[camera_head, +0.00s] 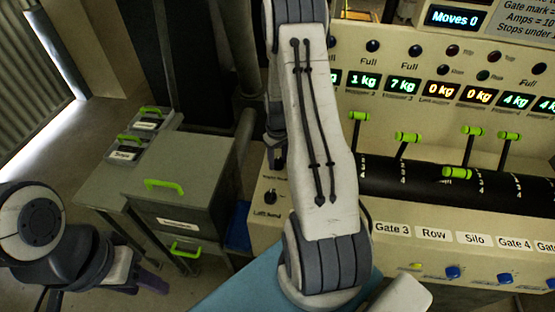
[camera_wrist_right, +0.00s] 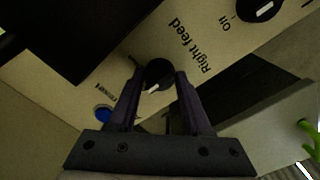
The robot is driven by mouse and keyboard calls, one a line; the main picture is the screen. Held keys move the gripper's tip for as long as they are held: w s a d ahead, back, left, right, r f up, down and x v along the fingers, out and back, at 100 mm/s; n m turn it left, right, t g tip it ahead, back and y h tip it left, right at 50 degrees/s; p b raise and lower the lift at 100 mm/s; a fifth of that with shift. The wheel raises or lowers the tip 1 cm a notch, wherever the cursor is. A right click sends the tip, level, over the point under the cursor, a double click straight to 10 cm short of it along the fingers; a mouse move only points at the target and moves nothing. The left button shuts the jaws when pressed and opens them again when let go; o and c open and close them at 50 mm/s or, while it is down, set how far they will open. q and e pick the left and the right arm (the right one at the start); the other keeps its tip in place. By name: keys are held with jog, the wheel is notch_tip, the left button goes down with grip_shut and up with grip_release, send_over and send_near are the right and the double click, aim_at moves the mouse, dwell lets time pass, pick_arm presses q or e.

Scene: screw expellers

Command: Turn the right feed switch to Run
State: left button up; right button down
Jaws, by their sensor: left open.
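In the right wrist view, a round black switch (camera_wrist_right: 158,73) with a white pointer mark sits on the beige panel beside the words "Right feed". The white mark points toward the lower left of the picture. My right gripper (camera_wrist_right: 159,78) has one purple finger on each side of this switch, with little or no gap. I cannot tell whether the fingers press on it. My left gripper (camera_head: 150,281) is at the lower left, open and empty, away from the panel.
Another black knob (camera_wrist_right: 262,8) and a blue button (camera_wrist_right: 103,114) are near the switch. The head view shows another knob (camera_head: 271,195), green-handled levers (camera_head: 407,137) and blue knobs (camera_head: 452,272) on the machine. A grey cabinet (camera_head: 190,170) stands left.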

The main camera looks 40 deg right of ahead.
aim_at(278, 160)
jog(key=shift+m, duration=0.3)
jog(key=m+b, duration=0.1)
jog(key=m, duration=0.4)
jog(key=shift+m, duration=0.3)
jog(key=m+b, duration=0.1)
jog(key=m, duration=0.4)
jog(key=shift+m, duration=0.3)
jog(key=shift+c, duration=1.7)
grip_release()
jog(key=shift+r, duration=0.15)
notch_tip(278, 160, up, 10)
jog(key=b, duration=0.1)
jog(key=shift+r+b, duration=0.15)
jog(key=shift+b, duration=0.25)
